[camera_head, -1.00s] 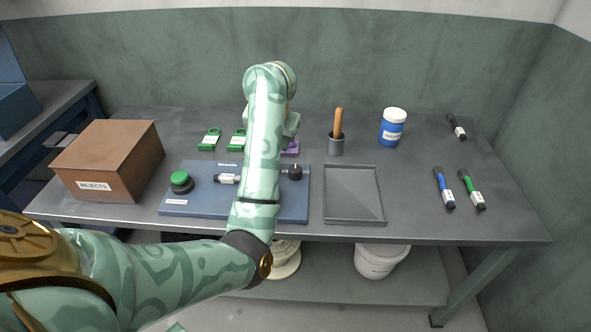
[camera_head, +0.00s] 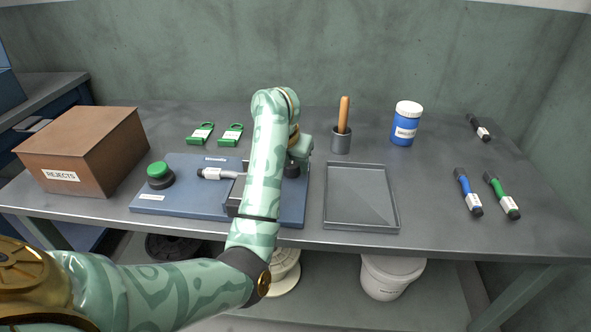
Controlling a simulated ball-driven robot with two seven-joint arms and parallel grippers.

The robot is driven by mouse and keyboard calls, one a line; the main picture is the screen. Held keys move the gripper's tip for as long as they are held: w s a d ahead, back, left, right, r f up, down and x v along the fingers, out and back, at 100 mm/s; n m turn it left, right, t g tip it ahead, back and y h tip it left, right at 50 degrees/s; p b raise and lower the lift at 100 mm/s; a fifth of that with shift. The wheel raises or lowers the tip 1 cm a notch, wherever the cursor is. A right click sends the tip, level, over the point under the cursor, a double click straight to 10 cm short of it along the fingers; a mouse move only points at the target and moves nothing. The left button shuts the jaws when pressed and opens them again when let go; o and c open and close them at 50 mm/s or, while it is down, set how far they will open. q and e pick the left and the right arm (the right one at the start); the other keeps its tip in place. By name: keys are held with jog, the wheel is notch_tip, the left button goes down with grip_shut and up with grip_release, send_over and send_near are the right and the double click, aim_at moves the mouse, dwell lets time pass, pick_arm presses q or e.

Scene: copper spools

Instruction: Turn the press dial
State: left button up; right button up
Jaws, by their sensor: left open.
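The press dial (camera_head: 291,170) is a small black knob on the right part of the blue panel (camera_head: 185,208). It is partly hidden by my left gripper and arm. My left gripper (camera_head: 293,161) is open and pointed down, right over the dial. Its fingertips are small and dark, so I cannot tell whether they touch the dial. The panel also bears a green button (camera_head: 158,171) on a black base and a white-and-black cylinder (camera_head: 214,174). A dark grey block (camera_head: 234,196) shows beside my forearm. My right gripper is not in view.
A brown rejects box (camera_head: 88,155) stands left of the panel. Green tags (camera_head: 201,133) lie behind it. A grey cup with a wooden handle (camera_head: 341,140), a blue jar (camera_head: 405,128) and an empty grey tray (camera_head: 360,190) are right of my arm. Several markers (camera_head: 468,192) lie far right.

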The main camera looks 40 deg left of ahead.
pick_arm(q)
jog(key=c, duration=0.7)
